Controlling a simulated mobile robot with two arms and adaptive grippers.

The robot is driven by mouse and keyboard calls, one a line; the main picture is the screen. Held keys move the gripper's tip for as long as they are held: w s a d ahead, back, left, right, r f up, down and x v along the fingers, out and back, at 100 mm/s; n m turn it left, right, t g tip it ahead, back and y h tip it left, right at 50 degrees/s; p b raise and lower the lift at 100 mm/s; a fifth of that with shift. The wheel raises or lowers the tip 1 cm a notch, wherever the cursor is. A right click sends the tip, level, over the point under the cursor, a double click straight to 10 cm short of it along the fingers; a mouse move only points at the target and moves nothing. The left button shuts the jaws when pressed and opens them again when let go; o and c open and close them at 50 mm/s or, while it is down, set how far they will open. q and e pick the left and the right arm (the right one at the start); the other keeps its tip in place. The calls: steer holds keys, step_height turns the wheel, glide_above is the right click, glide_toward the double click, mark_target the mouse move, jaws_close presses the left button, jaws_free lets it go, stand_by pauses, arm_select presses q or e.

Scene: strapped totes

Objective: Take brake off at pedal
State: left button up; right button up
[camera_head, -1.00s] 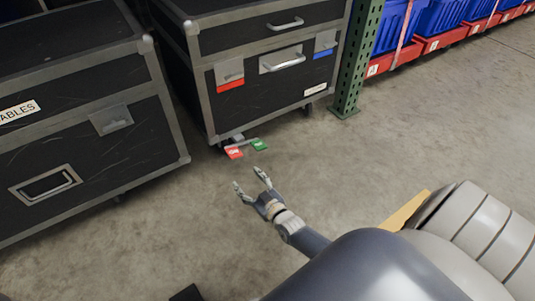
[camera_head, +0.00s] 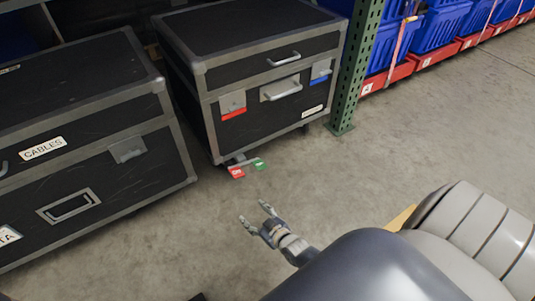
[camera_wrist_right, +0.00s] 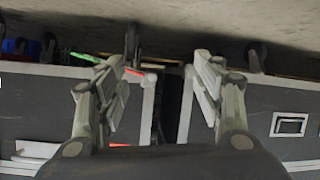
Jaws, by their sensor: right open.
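The brake pedal is at the bottom front corner of a black flight case (camera_head: 255,120) with metal edges. It has a red tab (camera_head: 236,173) on the left and a green tab (camera_head: 259,164) on the right, with small white lettering too small to read. In the right wrist view, which looks upside down, the green tab (camera_wrist_right: 88,58) and the red tab (camera_wrist_right: 135,73) show near the left finger. My right gripper (camera_head: 255,215) is open and empty, above the floor on the near side of the pedal and apart from it. My left gripper is not in view.
A second black case labelled CABLES (camera_head: 110,165) stands to the left, with a narrow gap between the cases. A green rack post (camera_head: 355,75) stands right of the pedal case. Blue totes (camera_head: 425,38) on red bases line the back right. The floor before the pedal is clear.

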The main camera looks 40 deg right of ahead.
steer(key=s+a+r+g+p, duration=0.2)
steer(key=s+r+g+p, duration=0.1)
steer(key=s+p, duration=0.7)
steer(key=r+p, duration=0.1)
steer(key=p, duration=0.2)
steer(key=shift+s+a+g, duration=0.35)
steer(key=shift+a+g, duration=0.05)
